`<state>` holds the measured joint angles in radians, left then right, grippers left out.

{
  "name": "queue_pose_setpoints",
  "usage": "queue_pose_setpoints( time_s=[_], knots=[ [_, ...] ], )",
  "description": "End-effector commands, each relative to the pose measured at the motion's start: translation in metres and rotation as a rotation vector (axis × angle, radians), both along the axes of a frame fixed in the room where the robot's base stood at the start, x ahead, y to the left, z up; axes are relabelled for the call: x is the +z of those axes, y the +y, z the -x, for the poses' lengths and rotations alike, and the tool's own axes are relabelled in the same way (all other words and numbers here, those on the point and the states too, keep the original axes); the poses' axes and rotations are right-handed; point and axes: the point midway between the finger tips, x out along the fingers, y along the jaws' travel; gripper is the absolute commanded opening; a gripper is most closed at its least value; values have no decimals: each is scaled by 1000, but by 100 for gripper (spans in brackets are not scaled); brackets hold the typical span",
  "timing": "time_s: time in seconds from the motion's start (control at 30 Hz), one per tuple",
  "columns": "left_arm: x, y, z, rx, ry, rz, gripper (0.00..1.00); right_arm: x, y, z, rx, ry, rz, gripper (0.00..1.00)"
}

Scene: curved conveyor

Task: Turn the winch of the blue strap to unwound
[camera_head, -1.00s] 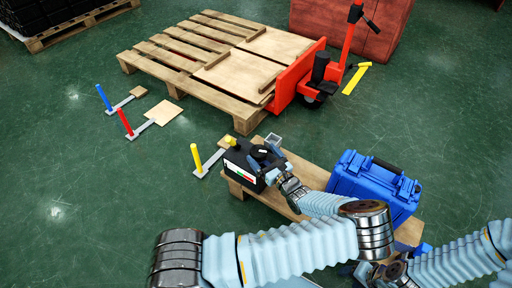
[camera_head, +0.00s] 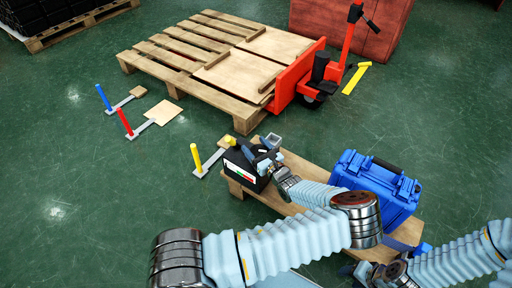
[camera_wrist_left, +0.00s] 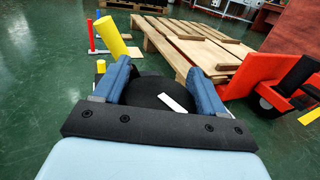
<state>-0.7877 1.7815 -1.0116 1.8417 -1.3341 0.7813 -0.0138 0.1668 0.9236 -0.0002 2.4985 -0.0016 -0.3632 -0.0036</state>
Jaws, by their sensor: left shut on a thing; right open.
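A black box with a white, red and green label (camera_head: 240,163) stands at the left end of a low wooden pallet. My left gripper (camera_head: 262,156) is at its top. In the left wrist view, a round black knob (camera_wrist_left: 152,88) with a white mark sits between the two blue fingers of my left gripper (camera_wrist_left: 160,85), which is shut on it. I cannot make out a blue strap for certain. A blue case (camera_head: 375,185) stands on the same pallet. My right gripper (camera_head: 384,262) is open at the lower right, partly hidden by its own arm.
A yellow post (camera_head: 196,157) stands just left of the box. A red post (camera_head: 125,122) and a blue post (camera_head: 103,97) stand further left. A large pallet (camera_head: 190,70) and a red pallet jack (camera_head: 297,78) are behind.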

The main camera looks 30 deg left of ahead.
Motion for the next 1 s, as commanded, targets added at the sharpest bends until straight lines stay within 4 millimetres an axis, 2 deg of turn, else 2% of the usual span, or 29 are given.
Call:
queue_pose_setpoints(
  time_s=[0.27,0.43,1.0],
  knots=[
    [-2,0,0,36,-2,2,40,-6,-1,-1,-3,-1,2,51],
    [-4,1,1,120,-3,5,40,-18,-4,-2,-8,-3,6,51],
    [-6,2,10,625,-1,6,40,-70,2,0,2,7,-8,51]
  ],
)
